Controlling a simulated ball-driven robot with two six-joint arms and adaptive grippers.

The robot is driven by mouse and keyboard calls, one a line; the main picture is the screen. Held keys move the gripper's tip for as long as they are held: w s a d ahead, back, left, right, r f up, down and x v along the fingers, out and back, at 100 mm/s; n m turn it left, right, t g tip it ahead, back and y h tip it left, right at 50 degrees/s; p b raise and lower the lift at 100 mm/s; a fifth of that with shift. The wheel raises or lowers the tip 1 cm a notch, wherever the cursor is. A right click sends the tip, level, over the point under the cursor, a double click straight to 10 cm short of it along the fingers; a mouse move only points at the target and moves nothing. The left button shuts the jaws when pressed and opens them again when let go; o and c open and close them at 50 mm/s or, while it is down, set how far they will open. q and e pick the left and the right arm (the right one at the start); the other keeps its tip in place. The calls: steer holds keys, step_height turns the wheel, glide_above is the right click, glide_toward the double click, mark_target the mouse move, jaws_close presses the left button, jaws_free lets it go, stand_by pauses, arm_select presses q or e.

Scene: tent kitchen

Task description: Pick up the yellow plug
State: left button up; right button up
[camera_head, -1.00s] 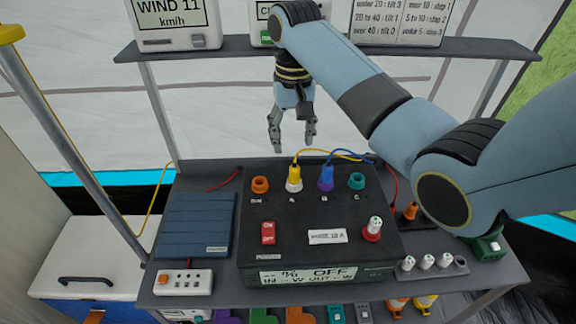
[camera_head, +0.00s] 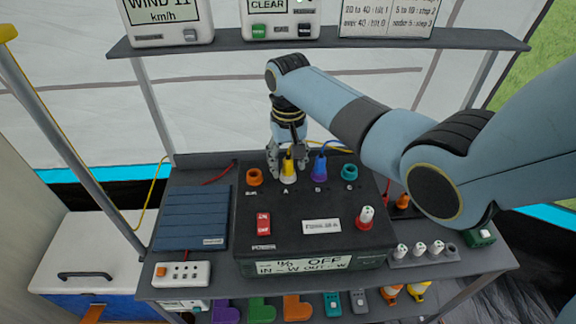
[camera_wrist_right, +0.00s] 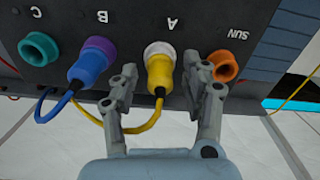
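The yellow plug (camera_head: 288,168) sits in the white-ringed socket marked A on top of the black control box (camera_head: 290,215). In the right wrist view the yellow plug (camera_wrist_right: 160,72) has a yellow cable curling away from its end. My right gripper (camera_head: 287,172) is down at the plug, its fingers spread on either side of it. In the right wrist view the open fingers (camera_wrist_right: 170,75) straddle the plug's cable end, with gaps visible on both sides. My left gripper is not in view.
A blue plug (camera_head: 319,168) is in socket B beside the yellow one. An orange socket (camera_head: 254,177) and an empty teal socket (camera_head: 349,172) flank them. A shelf (camera_head: 320,45) with displays runs above. A blue panel (camera_head: 192,218) lies left of the box.

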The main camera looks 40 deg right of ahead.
steer(key=c, duration=0.4)
jaws_close()
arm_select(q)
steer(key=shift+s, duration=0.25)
